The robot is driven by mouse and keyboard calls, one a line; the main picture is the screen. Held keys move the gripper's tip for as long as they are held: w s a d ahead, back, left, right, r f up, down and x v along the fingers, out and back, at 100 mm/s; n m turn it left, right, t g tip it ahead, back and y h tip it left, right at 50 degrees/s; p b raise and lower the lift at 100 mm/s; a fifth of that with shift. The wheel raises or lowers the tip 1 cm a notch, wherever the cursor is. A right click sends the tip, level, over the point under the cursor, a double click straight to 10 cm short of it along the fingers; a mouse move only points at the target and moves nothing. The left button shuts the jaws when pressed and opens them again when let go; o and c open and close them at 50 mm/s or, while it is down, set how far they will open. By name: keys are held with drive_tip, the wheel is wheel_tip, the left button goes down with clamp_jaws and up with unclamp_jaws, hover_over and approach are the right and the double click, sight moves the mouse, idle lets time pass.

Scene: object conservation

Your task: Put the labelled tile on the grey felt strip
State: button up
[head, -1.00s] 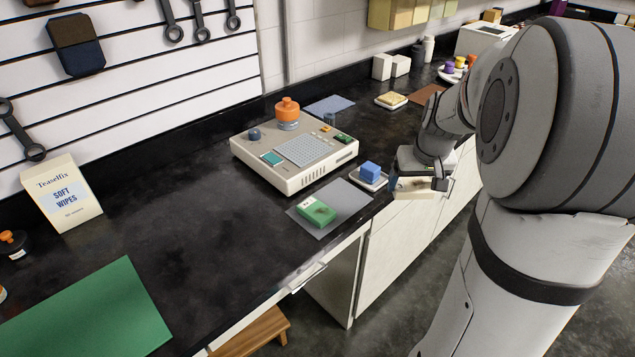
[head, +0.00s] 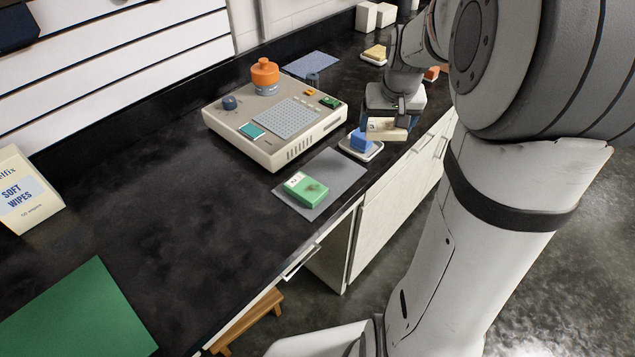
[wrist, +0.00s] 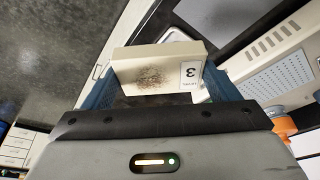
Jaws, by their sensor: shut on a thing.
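My gripper (head: 388,129) is shut on a cream tile (head: 381,125), held in the air close to the white dish with the blue block. In the wrist view the cream tile (wrist: 150,76) sits between the two blue fingers, with a white label reading 3 at its right end and a dark speckled smudge on its face. A grey felt piece (head: 345,170) lies flat near the counter's front edge. A green tile (head: 306,189) with a white label and a dark smudge lies on it, leaving grey felt bare around it.
The white dish (head: 375,153) with a blue block (head: 361,141) stands just beyond the felt. A beige machine (head: 280,157) with an orange knob stands behind the felt. A green mat (head: 75,315) lies at front left. Dark counter between is clear.

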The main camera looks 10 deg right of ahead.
sight(336, 168)
drive_tip(key=w+a+f+m+g+h+b, duration=0.2)
drive_tip(key=w+a+m+b, duration=0.1)
drive_tip(key=a+m+b, duration=0.55)
drive_tip(key=shift+m, duration=0.25)
drive_tip(key=f, duration=0.3)
drive_tip(key=a+f, duration=0.1)
drive_tip(key=f, duration=0.2)
drive_tip(key=a+f, duration=0.1)
drive_tip(key=f, duration=0.2)
drive_tip(key=shift+s+a+f, duration=0.15)
drive_tip(key=shift+s+a, duration=0.05)
drive_tip(key=shift+s, duration=0.05)
drive_tip(key=shift+f, duration=0.2)
drive_tip(key=o, duration=1.1)
drive_tip(key=shift+c, duration=0.2)
drive_tip(key=shift+r, duration=0.1)
